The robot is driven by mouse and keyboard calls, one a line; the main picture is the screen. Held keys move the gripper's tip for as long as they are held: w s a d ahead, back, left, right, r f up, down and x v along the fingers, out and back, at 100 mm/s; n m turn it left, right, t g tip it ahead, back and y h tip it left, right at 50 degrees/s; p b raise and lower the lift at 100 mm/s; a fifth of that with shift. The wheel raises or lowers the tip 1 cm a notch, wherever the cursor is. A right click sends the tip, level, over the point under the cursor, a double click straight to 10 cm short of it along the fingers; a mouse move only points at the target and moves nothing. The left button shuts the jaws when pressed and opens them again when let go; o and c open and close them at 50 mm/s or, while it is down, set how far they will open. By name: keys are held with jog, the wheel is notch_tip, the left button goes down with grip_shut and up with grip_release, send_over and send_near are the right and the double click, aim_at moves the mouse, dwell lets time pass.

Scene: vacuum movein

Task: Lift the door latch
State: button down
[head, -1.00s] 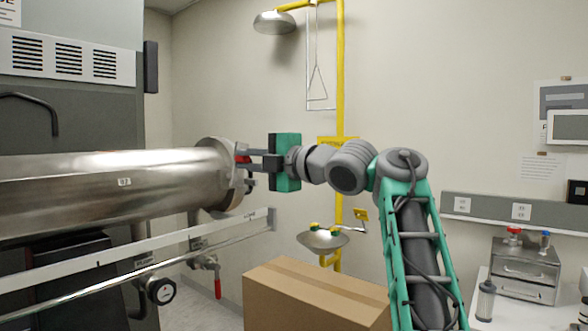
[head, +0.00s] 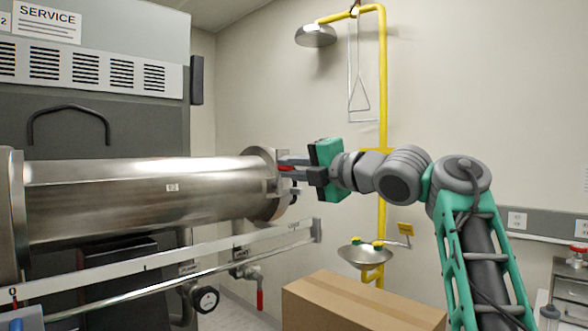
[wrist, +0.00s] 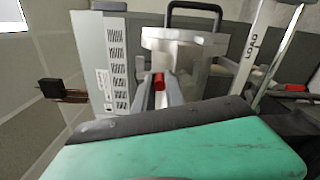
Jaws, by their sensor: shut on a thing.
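The door latch shows as a small red piece (head: 286,168) at the right end of the steel cylinder (head: 140,190) in the head view. In the wrist view the red latch (wrist: 158,82) sits between the two grey fingers. My gripper (head: 283,169), with its green body, reaches in from the right and is shut on the latch. The round door flange (head: 264,190) is right beside the fingertips. The fingers hide part of the latch, so its exact angle cannot be told.
A slanted white rail (head: 200,247) marked with figures runs below the cylinder. A valve with a red handle (head: 260,299) hangs under it. A cardboard box (head: 350,305) stands below my arm. A yellow shower pipe (head: 383,90) and eyewash basin (head: 365,256) are behind.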

jog(key=c, duration=1.8)
grip_release()
jog(key=shift+s+a+f, duration=0.1)
jog(key=shift+a, duration=0.05)
jog(key=shift+o, duration=1.4)
jog(key=shift+s+a, duration=0.1)
jog(key=shift+a, duration=0.05)
jog(key=shift+o, duration=0.7)
jog(key=shift+d, duration=0.2)
jog(key=shift+s+d, duration=0.15)
jog(key=shift+d, duration=0.1)
jog(key=b+v, duration=0.1)
jog(key=v, duration=0.6)
jog(key=shift+b, duration=0.3)
jog(key=shift+s, duration=0.1)
